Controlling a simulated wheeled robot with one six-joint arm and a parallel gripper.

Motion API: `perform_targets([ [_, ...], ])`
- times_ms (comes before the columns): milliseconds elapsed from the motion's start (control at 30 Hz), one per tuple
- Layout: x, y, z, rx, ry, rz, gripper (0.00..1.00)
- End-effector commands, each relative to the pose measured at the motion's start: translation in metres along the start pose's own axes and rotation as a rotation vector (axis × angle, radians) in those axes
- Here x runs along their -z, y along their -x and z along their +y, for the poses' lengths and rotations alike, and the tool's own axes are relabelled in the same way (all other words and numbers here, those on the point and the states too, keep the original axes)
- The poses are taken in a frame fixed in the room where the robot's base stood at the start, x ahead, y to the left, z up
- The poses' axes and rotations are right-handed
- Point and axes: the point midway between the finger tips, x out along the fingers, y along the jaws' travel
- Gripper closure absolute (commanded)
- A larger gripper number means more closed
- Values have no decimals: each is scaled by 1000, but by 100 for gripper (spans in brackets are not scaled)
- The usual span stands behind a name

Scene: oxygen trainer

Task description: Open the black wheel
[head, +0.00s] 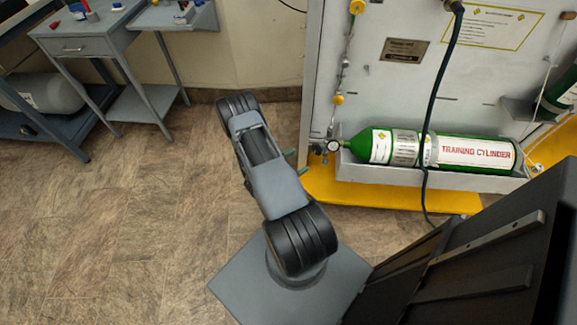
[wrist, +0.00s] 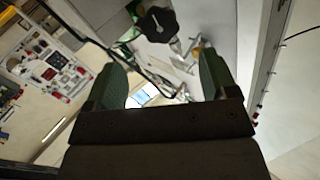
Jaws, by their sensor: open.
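The black wheel (wrist: 157,24) shows in the wrist view as a dark lobed knob at the top centre, beyond my fingertips. I cannot make it out in the head view. My gripper (wrist: 161,76) is open, with its two green fingers apart and nothing between them. The wheel appears ahead of the gap and apart from both fingers. In the head view my gripper (head: 296,163) is mostly hidden behind my arm; only green finger parts show, left of the panel's lower edge and the gauge.
A green training cylinder (head: 455,150) lies in a tray on the grey panel (head: 400,85), above a yellow base (head: 390,197). A gauge (head: 333,145) and yellow knobs (head: 338,99) are at the panel's left edge. A black hose (head: 437,100) hangs in front. Floor at left is clear.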

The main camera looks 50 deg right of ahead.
Motion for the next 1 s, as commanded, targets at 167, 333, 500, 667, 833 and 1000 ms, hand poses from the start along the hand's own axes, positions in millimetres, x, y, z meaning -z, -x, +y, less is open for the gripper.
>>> perform_targets([
  [167,0,26,0,4,2,-1,21],
  [333,0,38,0,1,1,0,21],
  [500,0,41,1,0,1,0,21],
  [667,0,41,1,-1,1,0,21],
  [833,0,41,0,0,1,0,21],
  [1000,0,41,0,0,1,0,21],
])
